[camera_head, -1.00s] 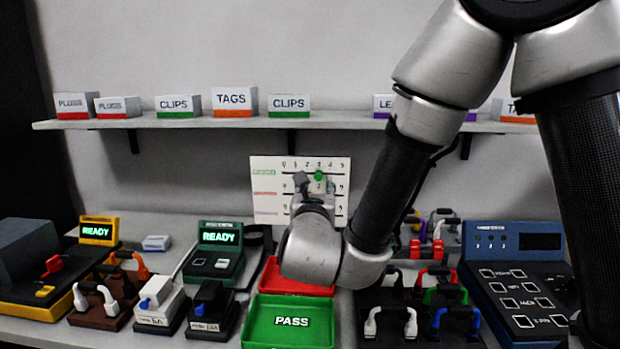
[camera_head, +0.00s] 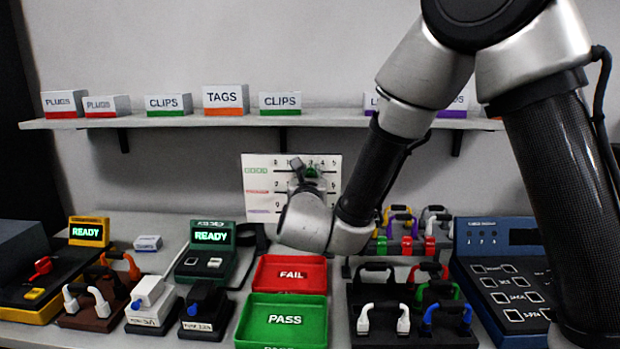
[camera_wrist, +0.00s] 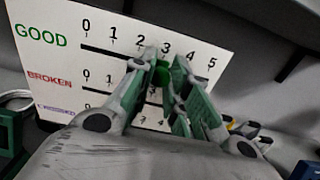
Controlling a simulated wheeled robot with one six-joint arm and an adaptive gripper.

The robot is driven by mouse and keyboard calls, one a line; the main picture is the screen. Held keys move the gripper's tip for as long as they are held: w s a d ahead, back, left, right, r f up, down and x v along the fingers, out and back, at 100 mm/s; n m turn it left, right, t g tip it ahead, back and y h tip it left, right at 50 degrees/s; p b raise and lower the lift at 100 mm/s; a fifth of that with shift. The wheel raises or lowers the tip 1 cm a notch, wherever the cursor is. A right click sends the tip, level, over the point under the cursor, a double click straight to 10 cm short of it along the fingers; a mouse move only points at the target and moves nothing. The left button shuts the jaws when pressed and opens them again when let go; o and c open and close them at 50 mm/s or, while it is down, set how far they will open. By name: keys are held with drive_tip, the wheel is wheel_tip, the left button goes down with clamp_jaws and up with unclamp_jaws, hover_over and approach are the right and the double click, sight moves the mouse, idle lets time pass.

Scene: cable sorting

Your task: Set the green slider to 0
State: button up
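The white score board (camera_head: 252,205) stands against the wall under the shelf. It also shows in the wrist view (camera_wrist: 45,72), with a GOOD row, a BROKEN row and a partly hidden third row, numbered 0 to 5. The green slider (camera_wrist: 163,74) sits on the GOOD rail near 3; it also shows in the head view (camera_head: 312,170). My gripper (camera_wrist: 161,68) is at the board with its fingers apart, one on each side of the green slider. I see no clear finger contact with it. The other rows' sliders are hidden behind my fingers.
Red FAIL (camera_head: 262,276) and green PASS (camera_head: 249,322) trays lie below my gripper. A cable rack (camera_head: 358,295) and a blue keypad device (camera_head: 500,262) are at right. Green (camera_head: 210,262) and yellow READY devices (camera_head: 90,232) are at left. A shelf (camera_head: 200,121) runs above the board.

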sight(274, 171)
drive_tip(key=shift+a, duration=0.15)
clamp_jaws()
drive_tip(key=a, duration=0.9)
drive_tip(key=shift+w, duration=0.15)
drive_tip(key=o, duration=0.9)
unclamp_jaws()
drive_tip(key=shift+a, duration=0.15)
drive_tip(key=shift+c, duration=0.2)
drive_tip(key=s, duration=1.2)
drive_tip(key=shift+a, duration=0.15)
drive_tip(key=shift+f, duration=0.1)
